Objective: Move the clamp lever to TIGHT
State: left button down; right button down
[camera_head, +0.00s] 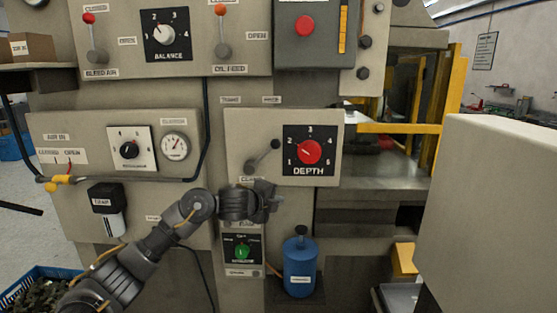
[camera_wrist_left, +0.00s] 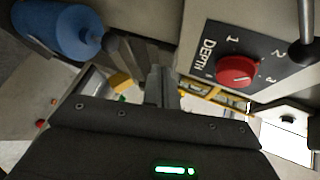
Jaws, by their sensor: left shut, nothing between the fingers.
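The clamp lever (camera_head: 263,156) is a grey rod with a black knob on the panel left of the red DEPTH dial (camera_head: 310,151). It leans up and to the right. Two small labels above it are too blurred to read surely. My left gripper (camera_head: 272,197) is shut and empty, just below the lever's panel, apart from the lever. It partly covers the label under the lever. In the left wrist view the lever's black knob (camera_wrist_left: 301,53) is at the upper right, and the shut fingers (camera_wrist_left: 160,85) point away from it. My right gripper is not in view.
A small panel with a green knob (camera_head: 242,251) is below my left gripper. A blue bottle (camera_head: 299,266) stands to its lower right. A gauge panel (camera_head: 115,120) is to the left. A yellow frame (camera_head: 400,128) and a large pale box (camera_head: 490,210) are at right.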

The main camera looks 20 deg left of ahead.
aim_at(262, 156)
pick_arm(q)
notch_tip(262, 156, up, 14)
jog(key=s+m+t, duration=0.1)
jog(key=s+m, duration=0.1)
jog(key=m, duration=0.1)
jog(key=shift+s+a+f+t+p, duration=0.25)
jog(key=shift+s+t+p, duration=0.1)
jog(key=shift+t+p, duration=0.05)
jog(key=w+p, duration=0.1)
jog(key=w, duration=0.2)
jog(key=w+p, duration=0.2)
jog(key=w, duration=0.1)
jog(key=w+a+p, duration=0.1)
jog(key=w+p, duration=0.1)
jog(key=w, duration=0.1)
jog(key=shift+w+f, duration=0.2)
jog(key=shift+f, duration=0.1)
